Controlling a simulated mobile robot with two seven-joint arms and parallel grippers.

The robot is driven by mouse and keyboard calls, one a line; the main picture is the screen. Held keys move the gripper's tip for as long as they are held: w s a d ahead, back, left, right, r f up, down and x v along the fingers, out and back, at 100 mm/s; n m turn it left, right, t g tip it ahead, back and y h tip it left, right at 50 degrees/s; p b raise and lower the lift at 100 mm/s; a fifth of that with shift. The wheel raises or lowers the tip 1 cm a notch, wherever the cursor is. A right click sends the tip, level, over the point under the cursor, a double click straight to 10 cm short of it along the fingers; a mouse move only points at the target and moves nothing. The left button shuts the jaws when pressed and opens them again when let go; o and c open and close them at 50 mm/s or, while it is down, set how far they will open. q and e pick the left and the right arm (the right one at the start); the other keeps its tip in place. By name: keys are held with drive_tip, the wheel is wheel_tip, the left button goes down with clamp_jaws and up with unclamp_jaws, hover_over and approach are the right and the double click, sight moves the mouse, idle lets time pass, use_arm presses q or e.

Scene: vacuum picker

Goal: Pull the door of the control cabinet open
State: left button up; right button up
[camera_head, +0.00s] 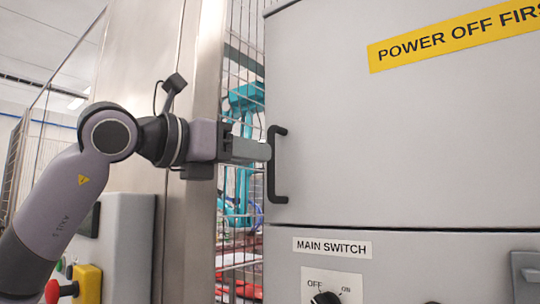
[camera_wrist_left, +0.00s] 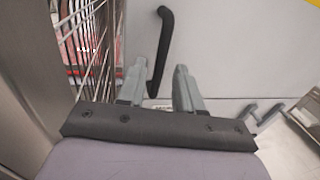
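The control cabinet's door (camera_head: 420,140) is a large grey panel that fills the right of the head view and looks closed. A black vertical bar handle (camera_head: 273,185) sits at its left edge. My left gripper (camera_head: 268,151) points right at the middle of the handle, with its fingertips at the bar. In the left wrist view, the two grey fingers (camera_wrist_left: 162,75) are apart, and the black handle (camera_wrist_left: 165,30) shows in the gap between them. Clear space shows beside the bar, so the fingers do not clamp it. My right gripper is not in view.
Below the door is a grey panel with a "MAIN SWITCH" label (camera_head: 332,247) and a rotary knob (camera_head: 326,298). A steel post (camera_head: 200,70) and wire fence stand left of the cabinet. A grey box with a red button (camera_head: 62,290) is at the lower left.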

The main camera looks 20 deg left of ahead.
sight(271, 189)
use_arm(q)
drive_tip(key=p+x, duration=0.1)
drive_tip(key=x, duration=0.4)
clamp_jaws()
